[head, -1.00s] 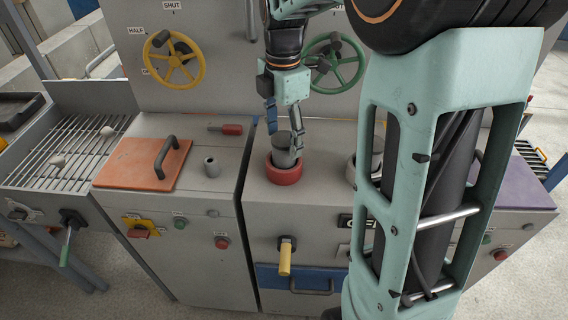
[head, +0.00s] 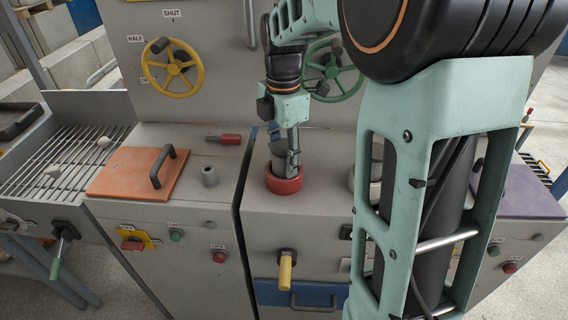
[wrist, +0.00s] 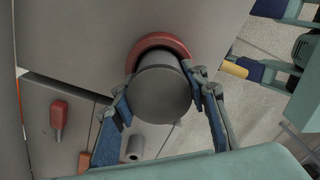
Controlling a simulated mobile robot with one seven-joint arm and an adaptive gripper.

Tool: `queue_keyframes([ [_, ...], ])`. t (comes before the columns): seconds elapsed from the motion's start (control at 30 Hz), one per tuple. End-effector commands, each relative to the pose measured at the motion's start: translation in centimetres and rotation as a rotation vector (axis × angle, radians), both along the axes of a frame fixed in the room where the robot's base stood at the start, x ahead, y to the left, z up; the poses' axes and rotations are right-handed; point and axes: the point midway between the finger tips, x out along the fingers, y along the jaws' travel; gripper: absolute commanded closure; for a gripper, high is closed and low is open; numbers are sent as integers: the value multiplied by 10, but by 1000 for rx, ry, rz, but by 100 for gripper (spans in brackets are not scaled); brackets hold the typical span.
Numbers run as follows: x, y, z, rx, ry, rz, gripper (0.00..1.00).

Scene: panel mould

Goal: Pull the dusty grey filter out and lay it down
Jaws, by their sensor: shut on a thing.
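The grey filter (wrist: 162,97) is a dull grey cylinder standing in a red ring (head: 284,185) on top of the middle cabinet. In the head view the filter (head: 277,155) shows just above the ring, partly hidden by a finger. My gripper (head: 284,150) comes down from above with its fingers on either side of the filter. In the wrist view my gripper (wrist: 160,97) is shut on the filter's sides, and the red ring shows behind it. The filter's lower end is hidden inside the ring.
Left of the ring are a small grey peg (head: 209,176), a red-handled tool (head: 224,139) and an orange lid (head: 138,172) with a black handle. A yellow wheel (head: 173,68) and a green wheel (head: 335,70) are on the back panel. A purple plate (head: 503,196) lies right.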

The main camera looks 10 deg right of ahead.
Motion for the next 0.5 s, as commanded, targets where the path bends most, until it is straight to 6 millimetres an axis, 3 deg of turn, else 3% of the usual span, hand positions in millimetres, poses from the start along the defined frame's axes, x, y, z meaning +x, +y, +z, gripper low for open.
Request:
queue_keyframes([
  [0.13, 0, 0, 0, 0, 0, 0, 93],
  [0.5, 0, 0, 13, 0, -1, 0, 93],
])
